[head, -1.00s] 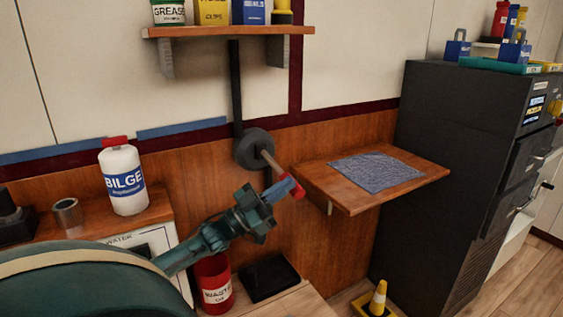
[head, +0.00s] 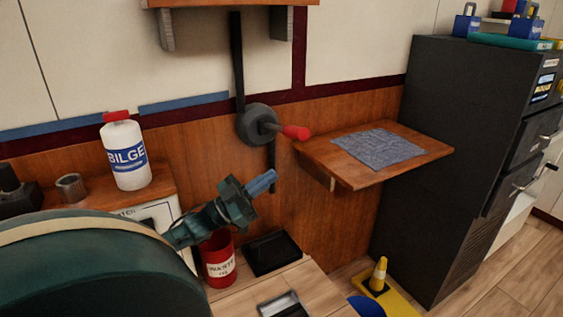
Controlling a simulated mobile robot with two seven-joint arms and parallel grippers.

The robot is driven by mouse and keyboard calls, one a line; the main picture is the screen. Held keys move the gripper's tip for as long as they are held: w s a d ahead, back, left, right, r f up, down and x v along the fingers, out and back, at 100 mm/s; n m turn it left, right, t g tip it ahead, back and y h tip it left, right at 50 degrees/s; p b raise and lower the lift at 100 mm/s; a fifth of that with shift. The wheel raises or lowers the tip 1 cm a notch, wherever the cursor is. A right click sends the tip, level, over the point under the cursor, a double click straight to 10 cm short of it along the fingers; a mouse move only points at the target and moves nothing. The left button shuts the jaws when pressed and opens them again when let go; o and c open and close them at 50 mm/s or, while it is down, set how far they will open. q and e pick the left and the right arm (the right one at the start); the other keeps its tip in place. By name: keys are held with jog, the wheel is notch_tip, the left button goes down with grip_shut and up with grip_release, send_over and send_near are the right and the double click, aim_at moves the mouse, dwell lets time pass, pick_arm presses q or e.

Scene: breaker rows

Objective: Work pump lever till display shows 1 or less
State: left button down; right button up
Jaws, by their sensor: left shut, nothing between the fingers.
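The pump lever has a red grip (head: 296,132) and sticks out to the right from a round dark hub (head: 257,124) on the wood-panelled wall. It points slightly downward. My left gripper (head: 262,182) has blue fingers, shut and empty. It is below and to the left of the red grip, apart from it. A small display (head: 543,85) shows on the dark cabinet at the right edge; its reading is too small to make out. My right gripper is out of view.
A wooden wall shelf (head: 347,176) with a grey cloth (head: 378,149) juts out right of the lever. A white BILGE bottle (head: 125,152) stands at left. A red waste bin (head: 218,262) is below my gripper. A yellow cone (head: 379,274) stands at lower right.

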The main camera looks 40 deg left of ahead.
pick_arm(q)
jog(key=v, duration=0.7)
jog(key=shift+s+r+h, duration=0.15)
jog(key=shift+s+h, duration=0.05)
jog(key=shift+h, duration=0.1)
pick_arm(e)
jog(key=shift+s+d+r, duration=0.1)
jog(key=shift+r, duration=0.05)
